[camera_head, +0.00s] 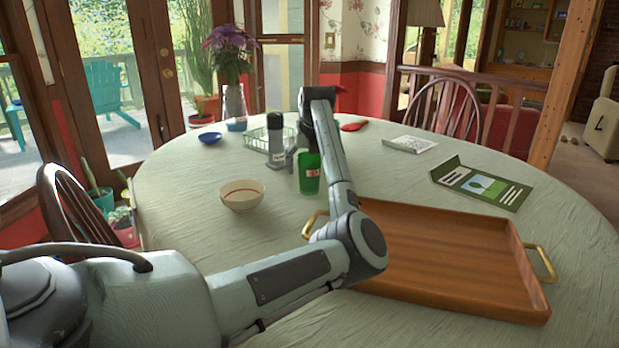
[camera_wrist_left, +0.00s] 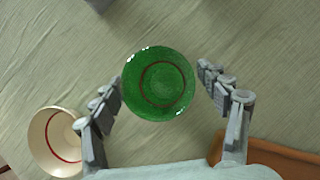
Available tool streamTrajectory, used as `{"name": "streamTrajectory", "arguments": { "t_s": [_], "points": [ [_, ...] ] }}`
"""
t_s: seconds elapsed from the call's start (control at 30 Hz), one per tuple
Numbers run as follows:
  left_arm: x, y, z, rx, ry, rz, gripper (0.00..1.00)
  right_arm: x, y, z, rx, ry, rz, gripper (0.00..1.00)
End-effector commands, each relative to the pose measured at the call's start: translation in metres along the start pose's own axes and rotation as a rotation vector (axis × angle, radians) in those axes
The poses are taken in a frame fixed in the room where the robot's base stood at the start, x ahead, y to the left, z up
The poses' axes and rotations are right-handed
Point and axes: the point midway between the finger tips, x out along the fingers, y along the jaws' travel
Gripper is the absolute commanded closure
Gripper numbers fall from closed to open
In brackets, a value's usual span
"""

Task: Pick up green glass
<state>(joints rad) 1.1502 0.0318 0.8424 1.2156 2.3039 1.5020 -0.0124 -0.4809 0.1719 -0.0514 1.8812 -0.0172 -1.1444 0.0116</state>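The green glass (camera_head: 309,174) stands upright on the table, with a small red and white mark on its side. In the left wrist view the green glass (camera_wrist_left: 158,84) is seen from above, as a round green rim with a ring inside. My left gripper (camera_wrist_left: 160,85) is open, with one finger on each side of the glass and gaps visible between fingers and glass. In the head view my left gripper (camera_head: 300,157) is partly hidden behind its own arm, by the glass. My right gripper is not in view.
A cream bowl (camera_head: 242,195) with a red line stands left of the glass. A wooden tray (camera_head: 450,255) with brass handles lies to the right. A green booklet (camera_head: 483,186) lies at right.

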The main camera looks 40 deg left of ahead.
Motion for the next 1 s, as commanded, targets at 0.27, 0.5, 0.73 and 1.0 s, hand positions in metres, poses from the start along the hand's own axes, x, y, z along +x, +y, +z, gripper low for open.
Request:
{"name": "streamTrajectory", "arguments": {
  "t_s": [0.27,0.5,0.73,1.0],
  "points": [
    [0.000,0.000,0.000,0.000,0.000,0.000,0.64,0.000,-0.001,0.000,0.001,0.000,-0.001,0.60],
    [-0.001,0.000,0.001,0.000,-0.001,0.000,0.81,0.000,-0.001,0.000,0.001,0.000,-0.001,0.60],
    [-0.008,-0.001,0.005,-0.002,-0.003,-0.002,0.81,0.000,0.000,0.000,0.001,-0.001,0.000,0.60],
    [-0.053,-0.001,0.031,-0.002,-0.004,-0.004,0.81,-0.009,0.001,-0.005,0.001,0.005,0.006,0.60]
  ]
}}
